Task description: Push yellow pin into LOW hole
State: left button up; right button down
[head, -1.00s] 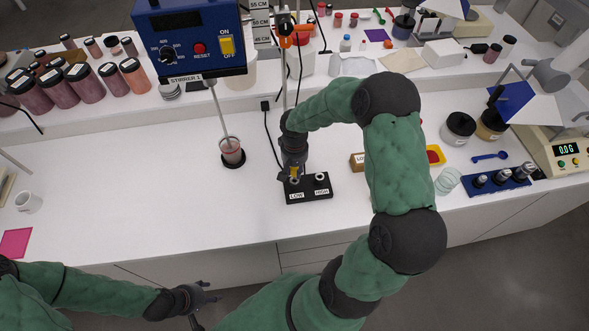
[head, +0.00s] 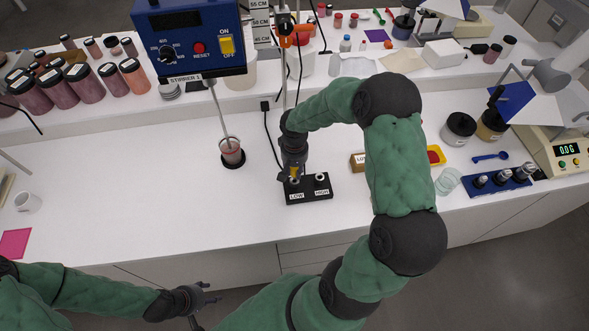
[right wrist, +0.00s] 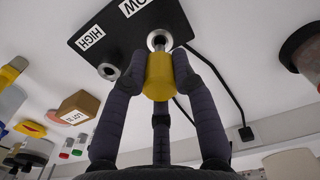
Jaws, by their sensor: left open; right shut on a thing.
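The yellow pin (right wrist: 158,75) is held between the fingers of my right gripper (right wrist: 155,80) in the right wrist view. Its metal tip points at the LOW hole (right wrist: 159,39) and is at or in its mouth; how deep cannot be told. The HIGH hole (right wrist: 108,71) is empty. In the head view my right gripper (head: 293,172) is over the LOW side of the black block (head: 309,188), with a bit of yellow showing at its fingers. My left gripper (head: 207,299) is open and empty in front of the bench, far from the block.
A stirrer beaker (head: 231,153) stands left of the block. A black cable (head: 270,135) runs behind the block. The bench left of the beaker is mostly clear.

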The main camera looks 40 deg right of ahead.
aim_at(295, 175)
dwell(0.7)
jog(key=shift+f+b, duration=1.8)
jog(key=c, duration=0.9)
grip_release()
notch_tip(295, 175, up, 12)
jog(key=shift+r, duration=0.1)
